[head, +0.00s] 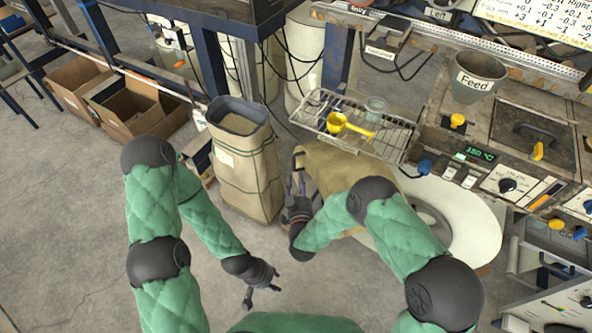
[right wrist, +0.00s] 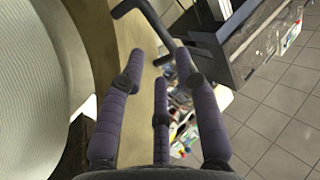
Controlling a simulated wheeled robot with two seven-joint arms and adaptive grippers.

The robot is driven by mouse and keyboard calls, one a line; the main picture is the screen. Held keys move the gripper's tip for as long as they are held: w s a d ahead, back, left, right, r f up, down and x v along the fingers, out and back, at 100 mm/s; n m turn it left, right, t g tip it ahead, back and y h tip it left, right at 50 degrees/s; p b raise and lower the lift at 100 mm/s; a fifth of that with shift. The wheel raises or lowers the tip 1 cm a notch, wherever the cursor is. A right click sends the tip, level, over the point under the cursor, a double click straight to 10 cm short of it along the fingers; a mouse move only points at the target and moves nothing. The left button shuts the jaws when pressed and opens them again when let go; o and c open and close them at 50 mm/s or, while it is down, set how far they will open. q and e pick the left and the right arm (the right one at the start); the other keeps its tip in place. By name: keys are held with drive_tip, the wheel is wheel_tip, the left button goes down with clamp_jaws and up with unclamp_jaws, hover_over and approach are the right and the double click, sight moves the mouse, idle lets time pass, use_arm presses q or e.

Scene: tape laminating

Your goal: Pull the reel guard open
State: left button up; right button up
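The reel guard (head: 335,170) is a tan, worn curved cover over the left side of the large white reel (head: 468,222). In the right wrist view, the guard's tan edge (right wrist: 108,38) runs beside the white reel (right wrist: 40,80). A dark bent bar handle (right wrist: 150,30) stands out from the guard there. My right gripper (head: 296,186) is at the guard's left side. In its wrist view the purple fingers (right wrist: 157,68) are spread, with the handle just beyond their tips and no clear grip on it. My left gripper (head: 262,291) is open and empty, low above the floor.
A tall tan bin (head: 240,170) stands left of the guard. A wire rack (head: 372,128) with a yellow scoop (head: 350,127) is above it. The machine panel (head: 500,160) fills the right. Cardboard boxes (head: 130,105) lie at the far left. The floor at lower left is clear.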

drive_tip(key=shift+s+d, duration=0.2)
drive_tip(key=shift+s, duration=1.65)
use_arm(q)
drive_tip(key=shift+s, duration=0.1)
